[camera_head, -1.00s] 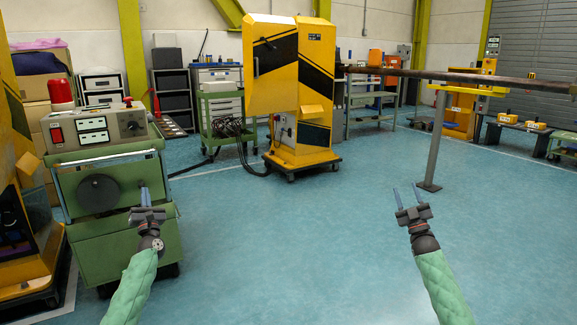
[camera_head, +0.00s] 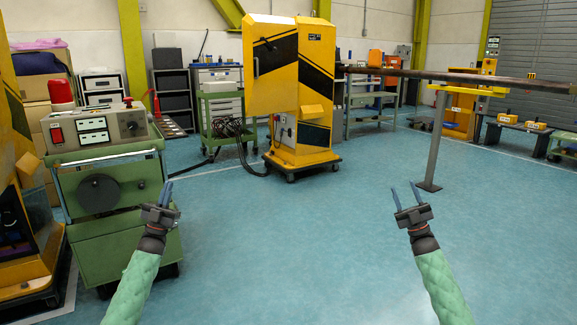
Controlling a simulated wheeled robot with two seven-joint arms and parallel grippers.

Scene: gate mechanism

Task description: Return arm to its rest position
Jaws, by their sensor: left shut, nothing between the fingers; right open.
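My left gripper (camera_head: 167,190) is shut and empty. It is in front of the green machine cart at the left, in line with the cart's right side in the view. I cannot tell the exact gap to the cart. My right gripper (camera_head: 404,186) is open and empty over the free floor at the right of centre. Both of my arms, in green quilted sleeves, come up from the bottom edge with the fingers pointing forward.
The middle floor (camera_head: 290,250) is clear.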

